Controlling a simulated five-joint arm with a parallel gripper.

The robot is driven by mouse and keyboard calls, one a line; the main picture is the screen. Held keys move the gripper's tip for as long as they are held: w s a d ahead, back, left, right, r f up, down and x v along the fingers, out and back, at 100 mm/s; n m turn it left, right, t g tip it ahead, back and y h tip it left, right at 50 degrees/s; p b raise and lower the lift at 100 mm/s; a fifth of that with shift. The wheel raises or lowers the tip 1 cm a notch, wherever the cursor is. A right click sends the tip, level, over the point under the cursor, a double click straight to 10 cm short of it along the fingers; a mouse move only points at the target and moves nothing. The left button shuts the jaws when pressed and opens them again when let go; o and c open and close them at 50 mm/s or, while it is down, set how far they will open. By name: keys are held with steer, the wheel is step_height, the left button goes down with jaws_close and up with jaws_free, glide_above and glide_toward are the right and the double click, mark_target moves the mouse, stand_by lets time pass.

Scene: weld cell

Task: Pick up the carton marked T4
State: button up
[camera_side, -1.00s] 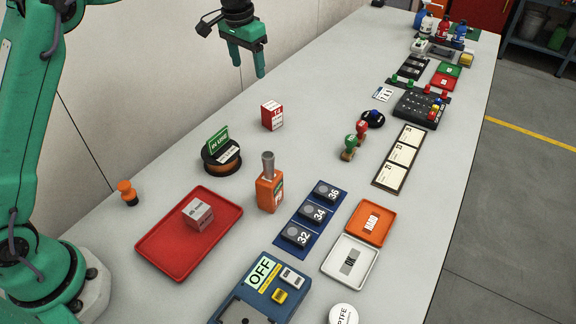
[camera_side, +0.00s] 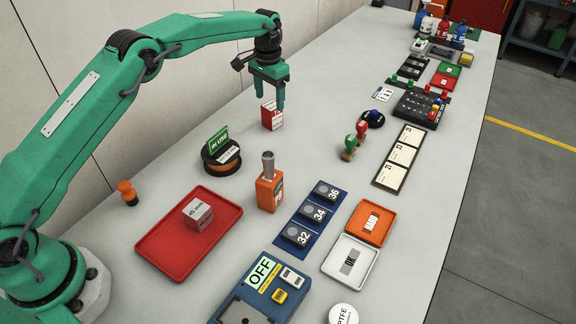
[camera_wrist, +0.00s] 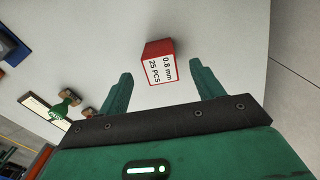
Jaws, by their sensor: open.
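A small red and white carton (camera_side: 271,117) stands upright on the grey table. In the wrist view the carton (camera_wrist: 158,62) shows a white face reading "0.8 mm 25 PCS" and a red side; the T4 mark cannot be read now. My gripper (camera_side: 270,103) is open and points down at the carton, its lower fingertips near the carton's upper part. In the wrist view the carton lies ahead of my open fingers (camera_wrist: 160,85), between their lines. I cannot tell whether a finger touches it.
A spool with a green sign (camera_side: 219,148) and an orange bottle (camera_side: 268,190) stand nearer the base. Two stamps, green (camera_side: 350,146) and red (camera_side: 362,130), stand right of the carton. The table around the carton is clear.

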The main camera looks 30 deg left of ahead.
mark_target(269, 107)
steer(key=shift+s+f, duration=0.1)
steer(key=shift+f, duration=3.7)
steer(key=c, duration=1.1)
steer(key=shift+r, duration=0.2)
steer(key=shift+r, duration=0.5)
step_height(269, 107, up, 3)
steer(key=s+d+r, duration=0.6)
steer(key=d, duration=0.3)
steer(key=shift+s+d+r, duration=0.3)
steer(key=shift+r, duration=0.05)
